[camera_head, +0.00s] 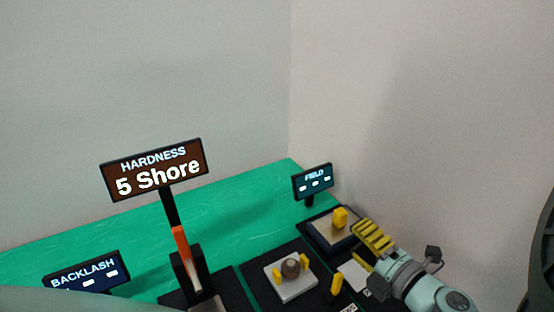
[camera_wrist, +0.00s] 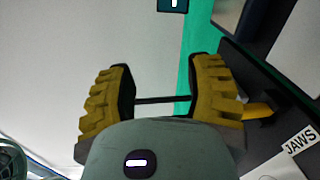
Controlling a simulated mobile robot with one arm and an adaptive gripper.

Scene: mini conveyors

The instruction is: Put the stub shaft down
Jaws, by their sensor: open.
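My gripper (camera_head: 373,240) is at the right in the head view, above the right end of the bench. Its two ribbed yellow fingers show wide apart in the wrist view (camera_wrist: 162,82), so it is open. A thin dark bar (camera_wrist: 163,100) spans the gap between them; I cannot tell what it is. A brownish round piece (camera_head: 291,268) sits on a light plate (camera_head: 293,287) between small yellow blocks, left of and apart from my gripper. I cannot tell whether this piece is the stub shaft; nothing else in view is clearly it.
The green bench (camera_head: 120,236) carries a HARDNESS sign (camera_head: 155,170) reading 5 Shore, a BACKLASH sign (camera_head: 88,272) and a FIELD sign (camera_head: 313,182). An orange-topped post (camera_head: 181,243) stands left. A dark-framed tray (camera_head: 320,228) with a yellow block lies close to my gripper. A JAWS label (camera_wrist: 299,140) shows.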

